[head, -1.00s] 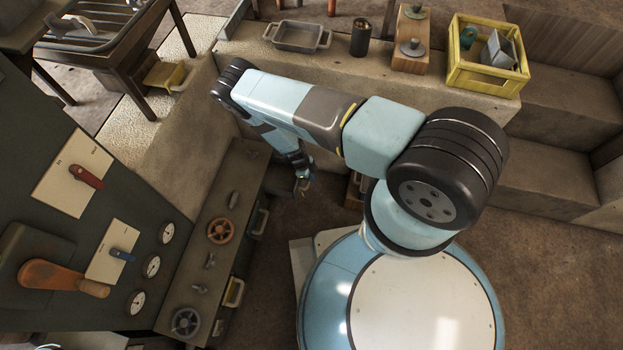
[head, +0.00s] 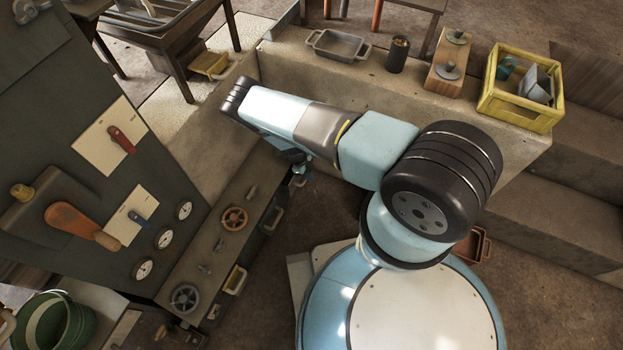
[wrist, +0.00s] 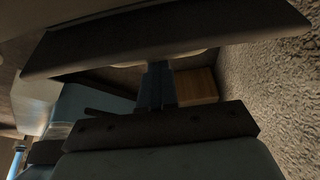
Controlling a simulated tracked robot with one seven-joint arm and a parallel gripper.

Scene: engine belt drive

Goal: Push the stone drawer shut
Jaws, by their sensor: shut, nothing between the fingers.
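My gripper (head: 300,172) is low beside the stone ledge, partly hidden under my forearm in the head view. In the wrist view its blue fingers (wrist: 160,84) are together and empty. Their tips meet the lower edge of a dark panel (wrist: 170,45) in the picture; I cannot tell whether they touch it. Handles stick out along the front of the dark bench: a grey-green handle (head: 271,220), nearest my gripper, and a yellow handle (head: 235,279). I cannot tell which front is the stone drawer, or how far it stands out.
The stone ledge (head: 340,100) runs behind my arm and carries a grey tray (head: 337,45), a dark can (head: 398,54) and a yellow crate (head: 521,90). Valve wheels (head: 234,219) stand on the bench. A rough stone wall (wrist: 270,90) is close at right in the wrist view.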

